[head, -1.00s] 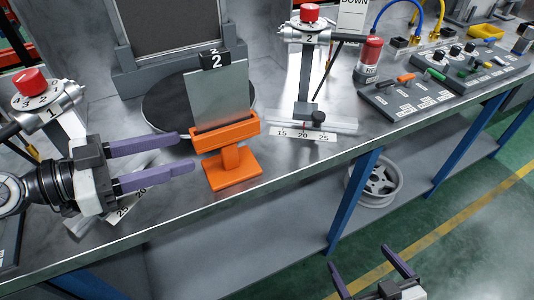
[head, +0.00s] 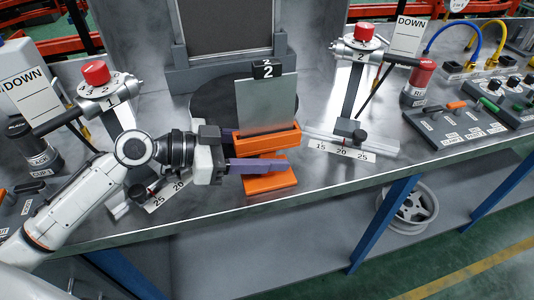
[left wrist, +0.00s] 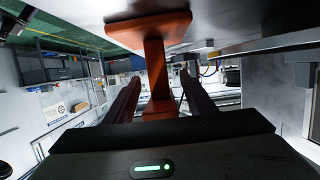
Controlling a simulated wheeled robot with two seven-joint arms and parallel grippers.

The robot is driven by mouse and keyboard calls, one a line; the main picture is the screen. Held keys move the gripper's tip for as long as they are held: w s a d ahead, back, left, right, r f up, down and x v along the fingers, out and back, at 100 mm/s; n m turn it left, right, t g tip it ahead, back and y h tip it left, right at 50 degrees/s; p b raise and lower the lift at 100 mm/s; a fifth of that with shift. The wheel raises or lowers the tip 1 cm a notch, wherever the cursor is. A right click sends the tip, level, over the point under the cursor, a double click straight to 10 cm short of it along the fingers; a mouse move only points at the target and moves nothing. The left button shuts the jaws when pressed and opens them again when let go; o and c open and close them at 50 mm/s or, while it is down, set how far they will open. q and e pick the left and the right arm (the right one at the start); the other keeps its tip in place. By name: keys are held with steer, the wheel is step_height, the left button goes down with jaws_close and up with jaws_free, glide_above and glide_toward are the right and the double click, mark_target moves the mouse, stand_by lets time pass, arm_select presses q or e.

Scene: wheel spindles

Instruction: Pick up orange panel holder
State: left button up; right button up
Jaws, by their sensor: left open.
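The orange panel holder (head: 269,184) stands upright on the metal bench, with a grey panel (head: 266,105) in its top slot and a black "2" tag above. My left gripper (head: 262,150) reaches in from the left at stem height. Its purple fingers are open, one on the near side and one on the far side of the stem; the far one is partly hidden. In the left wrist view the holder (left wrist: 154,65) appears upside down, its stem between the two fingers (left wrist: 159,78). My right gripper is out of view.
A dark round plate (head: 212,105) lies behind the holder. Red-knobbed spindle 1 (head: 110,95) stands close to my left arm, spindle 2 (head: 358,55) to the right. Number scales lie at their feet. The bench's front edge (head: 200,222) is close.

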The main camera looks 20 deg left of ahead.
arm_select(q)
steer(key=shift+c, duration=0.4)
steer(key=c, duration=1.1)
steer(key=shift+r, duration=0.1)
jaws_close()
steer(key=shift+r, duration=0.1)
